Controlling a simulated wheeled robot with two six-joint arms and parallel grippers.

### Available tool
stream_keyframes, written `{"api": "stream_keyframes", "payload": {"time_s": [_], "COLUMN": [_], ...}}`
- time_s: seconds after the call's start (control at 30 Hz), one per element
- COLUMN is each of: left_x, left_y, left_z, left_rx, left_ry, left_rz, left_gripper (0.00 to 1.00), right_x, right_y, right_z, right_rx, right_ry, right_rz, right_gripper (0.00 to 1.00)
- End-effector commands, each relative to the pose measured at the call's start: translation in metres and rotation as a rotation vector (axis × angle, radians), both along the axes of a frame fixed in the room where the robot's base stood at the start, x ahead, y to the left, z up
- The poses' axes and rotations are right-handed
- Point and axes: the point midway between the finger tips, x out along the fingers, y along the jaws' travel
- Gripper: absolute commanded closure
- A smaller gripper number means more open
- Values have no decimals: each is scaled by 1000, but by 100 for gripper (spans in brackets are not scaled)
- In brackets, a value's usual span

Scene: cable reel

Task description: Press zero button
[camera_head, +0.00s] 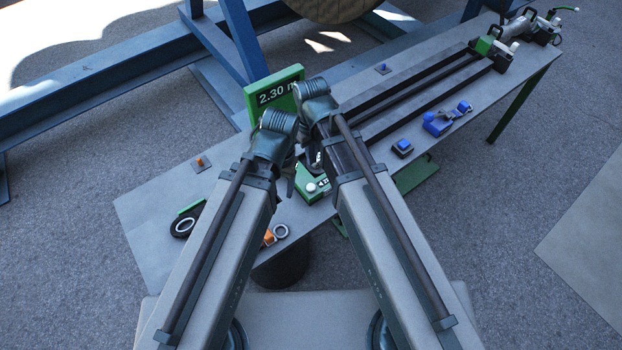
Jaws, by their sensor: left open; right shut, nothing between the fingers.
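A green counter box (318,195) sits on the grey table, partly hidden by my arms. A round white button (311,187) shows on its face, with a partly covered label beside it. A green-framed display (278,92) behind my arms reads 2.30 m. My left gripper (291,183) hangs just left of the box and is open. My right gripper (315,160) is above the box, behind the white button, and is shut and empty. Both are largely hidden by their own wrists, and I cannot tell whether either touches the box.
The grey table (150,205) runs diagonally to the back right. Dark rails (425,90) lead to a green clamp (487,46). Blue tools (445,118) lie at the right. A black tape roll (183,226) and an orange item (268,237) lie near the front. A blue frame (225,45) stands behind.

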Motion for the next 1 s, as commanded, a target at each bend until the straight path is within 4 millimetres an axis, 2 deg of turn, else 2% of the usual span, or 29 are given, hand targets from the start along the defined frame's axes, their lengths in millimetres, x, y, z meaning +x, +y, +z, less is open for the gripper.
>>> {"api": "stream_keyframes", "payload": {"time_s": [0.1,0.57,0.77,1.0], "left_x": [0,0,0,0], "left_y": [0,0,0,0], "left_z": [2,-4,-20,-52], "left_rx": [0,0,0,0], "left_ry": [0,0,0,0], "left_rz": [0,0,1,2], "left_gripper": [35,35,35,35], "right_x": [8,7,7,7], "right_y": [2,2,2,2], "right_z": [2,-4,-20,-52], "right_rx": [8,8,8,8], "right_ry": [-3,-3,-3,-3], "right_rz": [19,18,18,18], "right_gripper": [100,100,100,100]}}
